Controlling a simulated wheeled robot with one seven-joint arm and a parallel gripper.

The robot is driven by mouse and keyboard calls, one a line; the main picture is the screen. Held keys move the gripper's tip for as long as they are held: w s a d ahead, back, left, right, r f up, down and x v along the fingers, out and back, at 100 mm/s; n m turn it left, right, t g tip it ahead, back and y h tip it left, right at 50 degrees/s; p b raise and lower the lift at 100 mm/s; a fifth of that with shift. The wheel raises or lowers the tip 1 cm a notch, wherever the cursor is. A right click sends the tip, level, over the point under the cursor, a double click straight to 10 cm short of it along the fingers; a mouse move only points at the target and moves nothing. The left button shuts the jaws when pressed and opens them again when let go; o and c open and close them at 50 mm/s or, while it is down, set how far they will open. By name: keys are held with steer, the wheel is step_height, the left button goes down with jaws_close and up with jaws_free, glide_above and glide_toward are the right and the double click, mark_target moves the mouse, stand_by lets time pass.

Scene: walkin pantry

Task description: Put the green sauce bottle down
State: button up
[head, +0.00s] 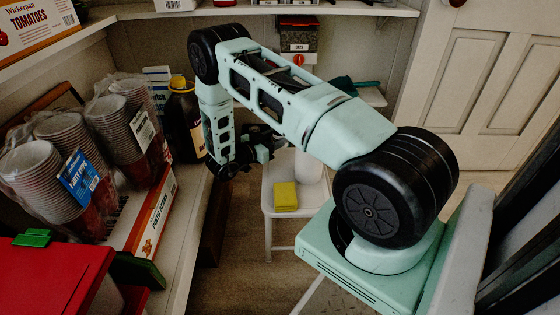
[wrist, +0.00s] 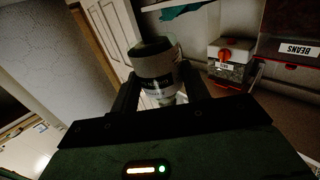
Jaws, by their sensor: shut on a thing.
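In the wrist view, my gripper (wrist: 160,84) is shut on a bottle with a dark grey-green body and a pale label, the green sauce bottle (wrist: 156,62). The bottle sits between the two dark fingers, and its far end is partly hidden. In the head view, my gripper (head: 264,147) hangs at the end of the bent arm, near the back of a white stool (head: 268,212). I cannot clearly make out the held bottle there, or whether it touches any surface.
A yellow box (head: 285,197) and a white cylinder (head: 308,166) stand on the stool. The left shelf holds bagged cups (head: 85,150), a dark bottle with yellow cap (head: 184,118) and a pinto beans box (head: 150,222).

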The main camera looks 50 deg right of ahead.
steer(key=shift+f+b, duration=1.1)
steer(key=shift+f, duration=1.65)
steer(key=shift+f, duration=0.1)
steer(key=shift+f, duration=0.15)
steer(key=o, duration=1.2)
steer(key=shift+r, duration=0.3)
steer(key=a+p, duration=0.1)
steer(key=a, duration=0.3)
steer(key=w+a+p, duration=0.1)
steer(key=a, duration=0.3)
steer(key=w+a+p, duration=0.1)
steer(key=a+p, duration=0.1)
steer(key=a, duration=0.1)
steer(key=shift+a+f, duration=0.1)
steer(key=shift+a, duration=0.3)
